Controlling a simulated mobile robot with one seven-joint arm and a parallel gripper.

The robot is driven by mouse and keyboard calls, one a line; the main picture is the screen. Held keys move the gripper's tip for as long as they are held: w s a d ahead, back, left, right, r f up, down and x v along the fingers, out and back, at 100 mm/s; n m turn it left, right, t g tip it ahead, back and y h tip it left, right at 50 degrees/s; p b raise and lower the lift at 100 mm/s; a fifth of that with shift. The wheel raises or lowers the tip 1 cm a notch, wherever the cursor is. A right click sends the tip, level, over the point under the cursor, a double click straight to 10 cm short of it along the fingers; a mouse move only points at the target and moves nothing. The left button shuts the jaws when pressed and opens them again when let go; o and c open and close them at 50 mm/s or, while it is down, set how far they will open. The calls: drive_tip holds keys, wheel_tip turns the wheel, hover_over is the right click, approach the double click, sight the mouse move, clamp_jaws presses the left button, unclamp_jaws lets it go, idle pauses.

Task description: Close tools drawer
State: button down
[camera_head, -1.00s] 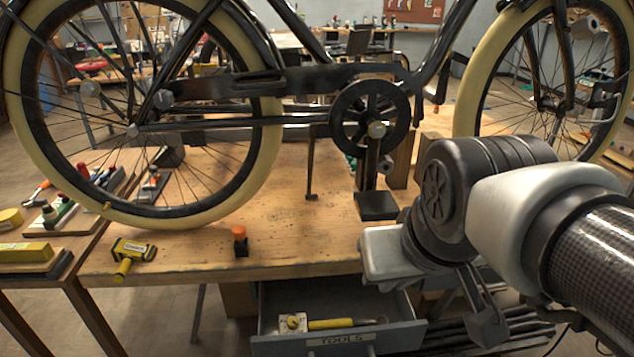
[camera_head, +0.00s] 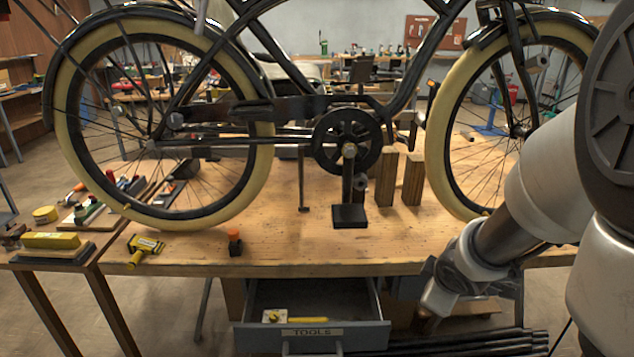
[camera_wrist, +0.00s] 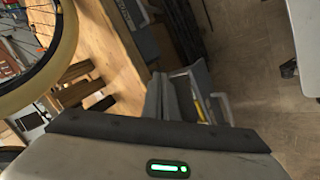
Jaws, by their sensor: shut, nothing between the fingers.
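The tools drawer (camera_head: 310,333) hangs open below the bench top, its front with the "TOOLS" label and a bar handle (camera_head: 312,347) facing me. A yellow-handled tool (camera_head: 308,320) and a small yellow-and-pale item (camera_head: 275,316) lie inside. My gripper (camera_head: 428,312) is shut and empty, pointing down, just right of the drawer in the head view and apart from it. Its fingertips are hard to make out. In the wrist view the open drawer (camera_wrist: 203,88) shows beyond the hand, with its handle (camera_wrist: 222,108) at the right.
The wooden bench (camera_head: 270,250) carries a bicycle frame with cream tyres (camera_head: 70,130), wooden blocks (camera_head: 413,180), a yellow tool (camera_head: 145,246) and an orange-topped item (camera_head: 234,242). Dark bars (camera_head: 470,343) lie low to the right of the drawer. Floor is open left of the drawer.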

wheel_tip(320, 180, down, 8)
drive_tip(key=a+r+n+y+p, duration=0.1)
drive_tip(key=a+n+y, duration=0.1)
drive_tip(key=n+y, duration=0.15)
drive_tip(key=n+g+y+b, duration=0.1)
drive_tip(key=n+y+b, duration=0.2)
drive_tip(key=b, duration=0.1)
approach(360, 333)
drive_tip(key=s+x, duration=0.1)
drive_tip(key=x, duration=0.3)
drive_tip(key=shift+w+a+m, duration=0.1)
drive_tip(key=shift+w+m, duration=0.15)
drive_tip(key=shift+w, duration=0.35)
